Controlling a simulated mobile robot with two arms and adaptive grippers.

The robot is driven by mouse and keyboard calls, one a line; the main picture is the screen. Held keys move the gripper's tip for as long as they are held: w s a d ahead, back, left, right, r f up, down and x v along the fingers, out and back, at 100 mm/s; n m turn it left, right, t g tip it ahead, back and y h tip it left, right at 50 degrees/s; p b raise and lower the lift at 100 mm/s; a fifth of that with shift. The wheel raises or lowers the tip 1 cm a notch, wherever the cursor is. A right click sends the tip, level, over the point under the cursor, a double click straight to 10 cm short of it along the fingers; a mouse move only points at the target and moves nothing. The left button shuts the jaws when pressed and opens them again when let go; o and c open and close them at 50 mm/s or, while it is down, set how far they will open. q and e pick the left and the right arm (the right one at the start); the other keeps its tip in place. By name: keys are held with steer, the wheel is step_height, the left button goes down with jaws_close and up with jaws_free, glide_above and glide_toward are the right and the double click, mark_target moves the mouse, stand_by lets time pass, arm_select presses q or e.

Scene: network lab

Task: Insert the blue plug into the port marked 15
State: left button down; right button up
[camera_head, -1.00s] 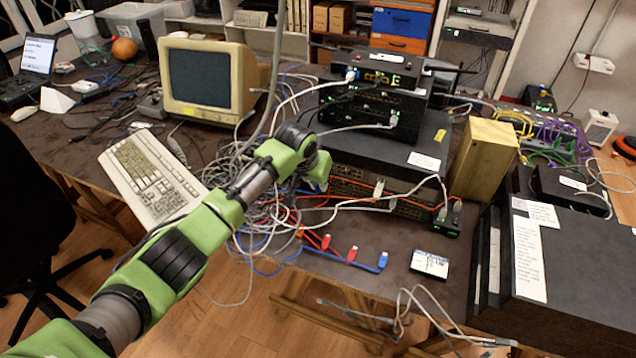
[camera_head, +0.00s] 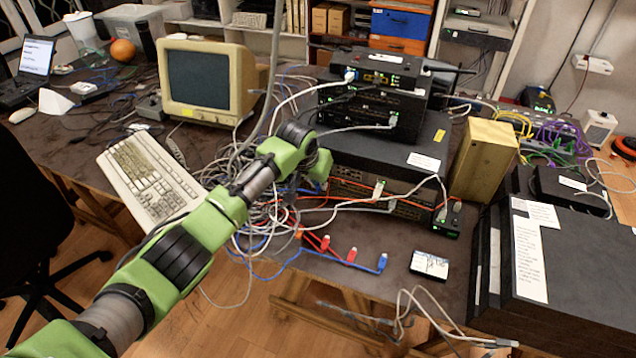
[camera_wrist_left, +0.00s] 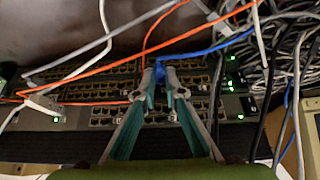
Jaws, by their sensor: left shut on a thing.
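My left gripper (camera_wrist_left: 161,88) is shut on a blue plug (camera_wrist_left: 158,74) in the left wrist view. A blue cable runs from the plug up and to the right. The fingertips are in front of the port rows of a switch (camera_wrist_left: 105,92). I cannot tell whether the plug touches a port, and the number 15 is not readable. In the head view my left arm hides the fingertips and the held plug. The switch stack (camera_head: 350,185) shows there beside the wrist. Another blue plug (camera_head: 382,262) lies near the table's front edge. My right gripper is not in view.
Two red plugs (camera_head: 352,254) and a small white-labelled box (camera_head: 429,263) lie on the table front. Orange cables (camera_wrist_left: 95,72) and white cables cross the switch front. A cable tangle (camera_head: 265,215) lies left of the stack. A wooden block (camera_head: 485,160) stands right.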

arm_select(q)
steer(key=shift+w+d+b, duration=0.1)
steer(key=shift+w+b, duration=0.25)
stand_by(0.6)
steer(key=c, duration=2)
jaws_free()
steer(key=shift+s+r, duration=0.1)
steer(key=v, duration=1.1)
steer(key=shift+s+r, duration=0.2)
steer(key=shift+r, duration=0.15)
